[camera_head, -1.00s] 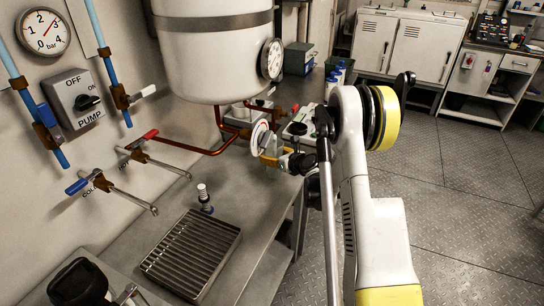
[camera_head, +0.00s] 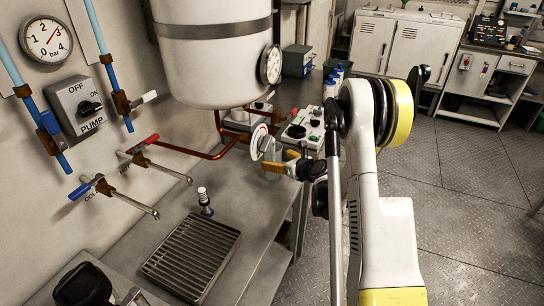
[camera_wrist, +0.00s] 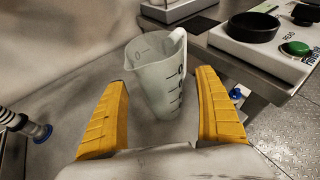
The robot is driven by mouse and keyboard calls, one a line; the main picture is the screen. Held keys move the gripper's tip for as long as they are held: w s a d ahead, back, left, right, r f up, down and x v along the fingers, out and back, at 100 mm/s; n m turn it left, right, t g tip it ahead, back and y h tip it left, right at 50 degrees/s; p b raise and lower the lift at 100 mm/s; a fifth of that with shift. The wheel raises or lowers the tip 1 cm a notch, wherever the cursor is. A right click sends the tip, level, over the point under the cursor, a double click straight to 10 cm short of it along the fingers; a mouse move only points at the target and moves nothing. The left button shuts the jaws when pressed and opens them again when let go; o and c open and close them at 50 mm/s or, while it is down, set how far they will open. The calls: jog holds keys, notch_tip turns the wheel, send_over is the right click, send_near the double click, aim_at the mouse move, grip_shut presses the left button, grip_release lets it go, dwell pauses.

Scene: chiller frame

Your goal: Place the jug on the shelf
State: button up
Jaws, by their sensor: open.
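The jug (camera_wrist: 158,78) is a translucent, pale measuring jug with dark scale marks. In the wrist view it stands upright, its lower part between my two yellow fingers. My gripper (camera_wrist: 163,100) is open, with a visible gap between each finger and the jug. In the head view my gripper (camera_head: 284,168) is low over the bench below the white tank, and the jug (camera_head: 272,160) shows only as a small pale patch beside the fingers. A shelf unit (camera_head: 490,112) with open levels stands at the far right; which shelf is meant I cannot tell.
A steel bench (camera_head: 225,215) carries a drain grate (camera_head: 192,257) and a small upright fitting (camera_head: 204,200). Two taps (camera_head: 120,195) reach out from the wall. A white tank (camera_head: 215,55) hangs above. A device with a green button (camera_wrist: 270,40) is right of the jug. Floor on the right is clear.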

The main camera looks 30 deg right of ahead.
jog(key=p+v, duration=0.1)
jog(key=v, duration=0.6)
